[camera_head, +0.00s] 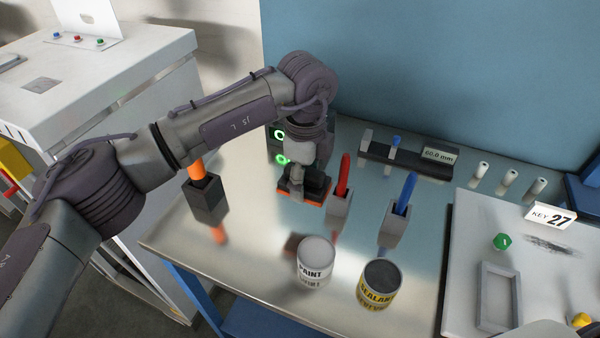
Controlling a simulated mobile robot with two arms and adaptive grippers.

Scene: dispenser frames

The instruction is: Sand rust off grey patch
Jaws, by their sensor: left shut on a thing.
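My left gripper (297,178) reaches over the steel table and is shut on a black and orange block (312,197), which looks like a sander. The block is at the back middle of the table, just left of the red-handled tool; I cannot tell whether it touches the table. On the pale panel (462,245) at the right, a dark grey smudged patch (553,246) lies below the "KEY 27" sign. I see no clear rust colour on it. A grey rectangular frame (484,297) is also on the panel. My right gripper is not in view.
Holders with an orange tool (196,169), a red tool (343,177) and a blue tool (405,193) stand on the table. A paint can (314,264) and a sealant can (378,287) stand in front. A black gauge rack (405,160) is behind. The table's left front is clear.

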